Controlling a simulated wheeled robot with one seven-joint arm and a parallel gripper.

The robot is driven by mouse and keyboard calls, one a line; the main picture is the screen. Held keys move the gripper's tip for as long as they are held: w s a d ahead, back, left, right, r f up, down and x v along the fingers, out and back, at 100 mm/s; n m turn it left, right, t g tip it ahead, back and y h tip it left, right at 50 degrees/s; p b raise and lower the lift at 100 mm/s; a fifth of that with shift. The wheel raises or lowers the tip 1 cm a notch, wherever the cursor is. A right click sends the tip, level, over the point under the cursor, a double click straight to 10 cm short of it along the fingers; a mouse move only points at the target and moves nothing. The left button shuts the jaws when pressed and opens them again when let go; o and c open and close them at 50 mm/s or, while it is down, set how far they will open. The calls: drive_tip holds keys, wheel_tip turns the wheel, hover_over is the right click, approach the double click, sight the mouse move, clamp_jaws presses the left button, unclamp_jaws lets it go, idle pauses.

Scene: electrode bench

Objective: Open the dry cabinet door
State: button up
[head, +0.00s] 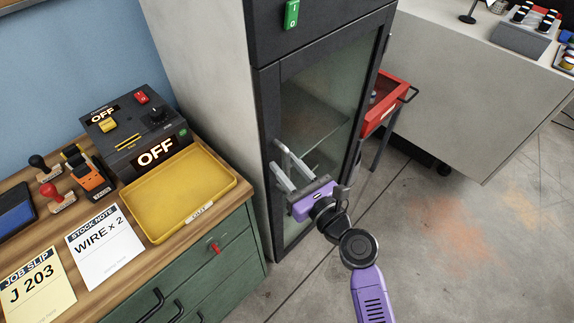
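The dry cabinet (200,70) is a tall grey cabinet with a dark front. Its door (318,112) has a black frame and a glass pane, with a shelf showing behind it. The door looks closed. My purple gripper (276,156) is in front of the lower left part of the door. Its two grey fingers are apart with nothing visible between them, and they point toward the left side of the door frame. I cannot tell whether they touch the door.
A green switch (291,14) is on the cabinet above the door. At left, a wooden-topped green bench holds a yellow tray (180,192) and a black box reading OFF (135,130). A red cart (385,103) stands right of the cabinet. Floor (440,235) is clear at right.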

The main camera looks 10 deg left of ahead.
drive_tip(key=shift+c, duration=0.2)
clamp_jaws()
idle(1.1)
